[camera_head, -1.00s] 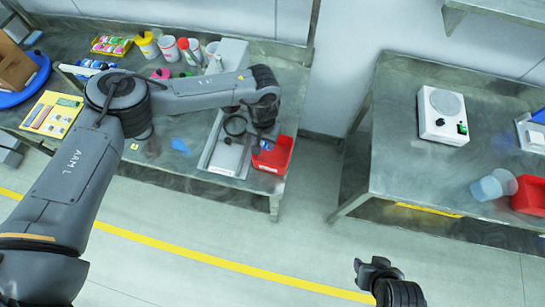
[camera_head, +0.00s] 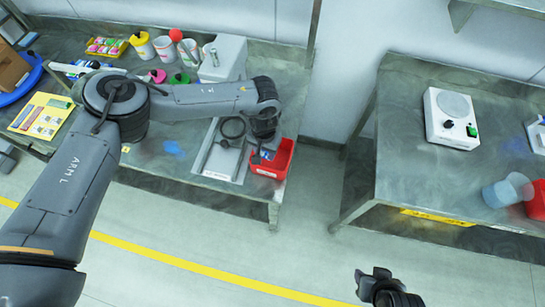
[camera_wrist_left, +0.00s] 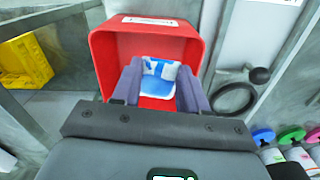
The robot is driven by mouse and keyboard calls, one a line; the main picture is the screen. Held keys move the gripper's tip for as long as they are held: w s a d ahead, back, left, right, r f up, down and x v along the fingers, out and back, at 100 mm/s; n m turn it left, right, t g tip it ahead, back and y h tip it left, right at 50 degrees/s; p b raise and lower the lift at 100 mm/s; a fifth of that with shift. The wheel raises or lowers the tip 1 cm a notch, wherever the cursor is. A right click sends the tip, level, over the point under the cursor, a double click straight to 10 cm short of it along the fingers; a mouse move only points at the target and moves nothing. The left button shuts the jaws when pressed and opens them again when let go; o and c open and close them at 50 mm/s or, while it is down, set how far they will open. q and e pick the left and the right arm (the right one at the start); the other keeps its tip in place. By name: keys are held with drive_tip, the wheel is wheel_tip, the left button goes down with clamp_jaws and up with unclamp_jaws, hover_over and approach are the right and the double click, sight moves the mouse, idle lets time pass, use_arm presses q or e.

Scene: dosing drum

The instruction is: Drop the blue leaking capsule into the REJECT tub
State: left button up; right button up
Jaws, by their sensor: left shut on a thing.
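The red REJECT tub (camera_head: 284,158) stands at the right front end of the left bench, beside the grey tray. My left gripper (camera_head: 262,156) is over the tub in the head view, mostly hidden by its own wrist. In the left wrist view, my left gripper (camera_wrist_left: 160,88) points into the mouth of the tub (camera_wrist_left: 108,58). It is shut on the blue and white capsule (camera_wrist_left: 158,78), which appears between the fingers within the tub's outline. I cannot tell how deep the capsule is. My right gripper (camera_head: 370,283) is low in the head view, over the floor, its jaws unclear.
The grey tray (camera_head: 210,168) holds a black ring left of the tub. White tubs (camera_head: 165,48) and coloured lids stand behind. The right bench (camera_head: 400,150) carries a white device (camera_head: 451,117) and a clear beaker (camera_head: 508,190). A floor gap separates the benches.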

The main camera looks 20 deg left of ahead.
use_arm(q)
drive_tip(key=o, duration=1.1)
wheel_tip(320, 180, up, 11)
drive_tip(key=shift+f, duration=0.1)
